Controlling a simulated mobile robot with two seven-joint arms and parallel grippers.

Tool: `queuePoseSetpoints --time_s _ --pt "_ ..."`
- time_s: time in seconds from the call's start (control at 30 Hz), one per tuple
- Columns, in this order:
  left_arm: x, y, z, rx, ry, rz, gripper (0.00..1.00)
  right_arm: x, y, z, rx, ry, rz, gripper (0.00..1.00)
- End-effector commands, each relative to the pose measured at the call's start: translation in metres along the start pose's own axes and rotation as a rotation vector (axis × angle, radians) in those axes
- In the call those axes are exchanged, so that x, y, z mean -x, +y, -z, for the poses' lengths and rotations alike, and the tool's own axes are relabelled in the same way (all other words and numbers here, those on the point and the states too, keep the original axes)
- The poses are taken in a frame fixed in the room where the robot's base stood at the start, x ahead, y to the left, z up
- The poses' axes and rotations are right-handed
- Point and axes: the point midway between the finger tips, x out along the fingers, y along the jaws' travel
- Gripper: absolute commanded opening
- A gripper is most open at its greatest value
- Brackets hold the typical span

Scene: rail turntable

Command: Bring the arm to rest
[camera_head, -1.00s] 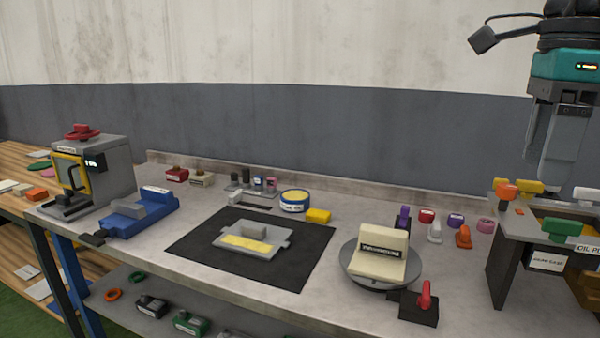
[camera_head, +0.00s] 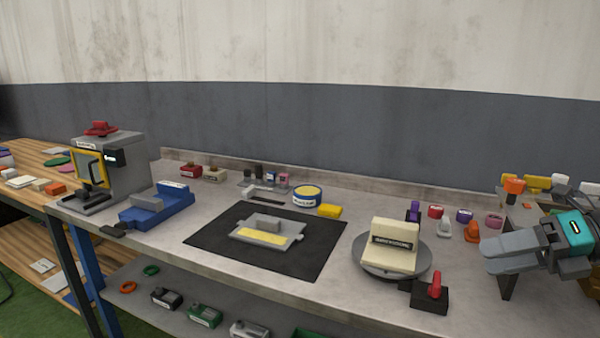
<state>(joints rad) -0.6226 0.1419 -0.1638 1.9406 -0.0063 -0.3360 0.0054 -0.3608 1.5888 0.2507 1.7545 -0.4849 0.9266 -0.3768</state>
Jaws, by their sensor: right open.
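My right gripper (camera_head: 490,254) is at the right edge of the camera_head view, with its fingers pointing left. It is open, and I see nothing between its fingers. It is in front of the right end of the bench, to the right of the round turntable (camera_head: 378,272). A cream block (camera_head: 392,257) with a dark label stands on the turntable. My left gripper is not in view.
A black block with a red lever (camera_head: 433,291) stands between turntable and gripper. A black mat (camera_head: 215,242) bears a grey tray (camera_head: 240,236). A blue vise (camera_head: 172,206) and a grey machine (camera_head: 127,178) stand at left. Small coloured parts line the back right.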

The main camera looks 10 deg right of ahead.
Motion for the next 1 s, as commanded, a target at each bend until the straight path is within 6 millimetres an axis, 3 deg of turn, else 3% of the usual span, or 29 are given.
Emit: queuePoseSetpoints --time_s 0.37,0.6,0.77,0.9,1.0 --pt "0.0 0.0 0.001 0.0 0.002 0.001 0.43 -0.054 -0.102 0.073 -0.827 -0.546 -0.233 0.64" --pt "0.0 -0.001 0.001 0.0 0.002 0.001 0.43 -0.106 -0.148 0.155 -1.42 -0.806 -0.308 0.64" --pt "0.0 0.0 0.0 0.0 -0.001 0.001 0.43 -0.152 -0.156 0.22 -1.833 -0.924 -0.327 0.64" --pt "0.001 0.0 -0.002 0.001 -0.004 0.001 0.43 -0.193 -0.146 0.268 -2.147 -0.977 -0.324 0.64" --pt "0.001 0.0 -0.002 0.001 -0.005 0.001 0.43 -0.214 -0.136 0.291 -2.307 -0.991 -0.315 0.64"
